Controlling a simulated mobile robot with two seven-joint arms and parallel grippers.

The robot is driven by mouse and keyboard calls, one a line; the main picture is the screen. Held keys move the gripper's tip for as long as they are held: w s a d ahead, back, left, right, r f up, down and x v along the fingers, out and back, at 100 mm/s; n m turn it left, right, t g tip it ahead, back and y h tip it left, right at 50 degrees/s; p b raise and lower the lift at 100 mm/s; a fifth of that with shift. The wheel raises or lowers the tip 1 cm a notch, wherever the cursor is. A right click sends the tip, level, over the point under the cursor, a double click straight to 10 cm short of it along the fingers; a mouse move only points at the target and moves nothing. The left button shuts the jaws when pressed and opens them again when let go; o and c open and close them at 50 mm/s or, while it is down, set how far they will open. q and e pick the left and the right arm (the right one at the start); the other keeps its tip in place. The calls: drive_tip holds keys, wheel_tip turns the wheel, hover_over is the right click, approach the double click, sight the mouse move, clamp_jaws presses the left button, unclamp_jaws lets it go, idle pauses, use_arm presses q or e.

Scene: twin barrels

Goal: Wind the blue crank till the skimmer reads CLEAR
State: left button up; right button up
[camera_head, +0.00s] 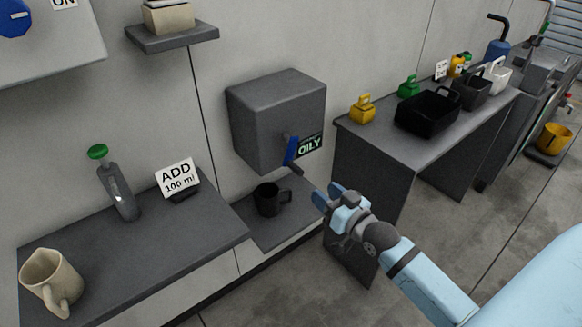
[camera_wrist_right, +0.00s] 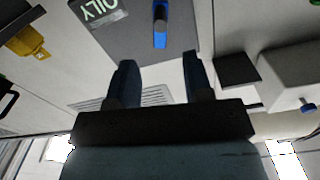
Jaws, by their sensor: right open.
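The skimmer is a dark grey box (camera_head: 275,120) on the wall, and its label (camera_head: 311,145) reads OILY. The blue crank (camera_head: 291,150) is on the box's front, beside the label. In the right wrist view the crank (camera_wrist_right: 161,27) shows beyond my fingertips, roughly in line with the gap between them, and the OILY label (camera_wrist_right: 100,9) is at the top. My right gripper (camera_head: 328,196) is open and empty, below and to the right of the crank, apart from it. My left gripper is not in view.
A black mug (camera_head: 269,199) stands on a low shelf under the box. The left counter (camera_head: 130,272) holds a beige jug (camera_head: 52,282), a green-topped dispenser (camera_head: 119,190) and an ADD 100 ml sign (camera_head: 177,178). The right bench (camera_head: 385,140) holds a black basket (camera_head: 428,112).

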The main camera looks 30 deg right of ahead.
sight(289, 163)
drive_tip(key=w, duration=0.8)
drive_tip(key=w+a+b, duration=0.1)
drive_tip(key=w, duration=0.3)
drive_tip(key=shift+s, duration=0.1)
clamp_jaws()
